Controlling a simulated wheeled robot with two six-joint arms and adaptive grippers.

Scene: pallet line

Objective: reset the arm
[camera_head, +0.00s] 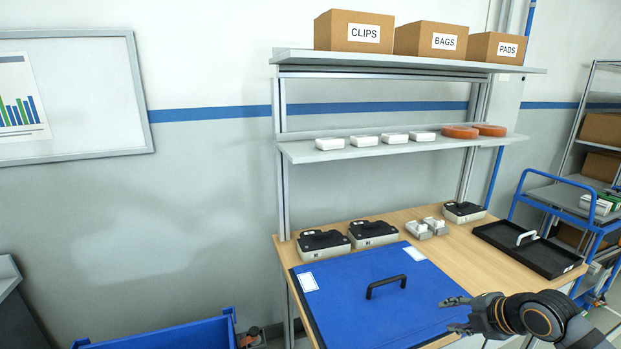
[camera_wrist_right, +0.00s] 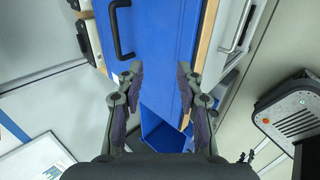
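My right gripper (camera_head: 456,314) comes in from the right in the head view, at the front right of the blue lid (camera_head: 345,308) on the wooden bench. In the right wrist view its two fingers (camera_wrist_right: 160,88) stand wide apart with nothing between them. The lid's black handle (camera_head: 386,286) is upright and apart from the gripper; it also shows at the top of the right wrist view (camera_wrist_right: 117,30). My left gripper is in neither view.
Black-topped devices (camera_head: 373,233) and small grey-white parts (camera_head: 427,227) stand along the bench's back. A black tray (camera_head: 530,247) with a white handle lies at right. A shelf (camera_head: 400,143) hangs above. A blue bin (camera_head: 165,336) stands at lower left, a blue cart (camera_head: 570,205) at right.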

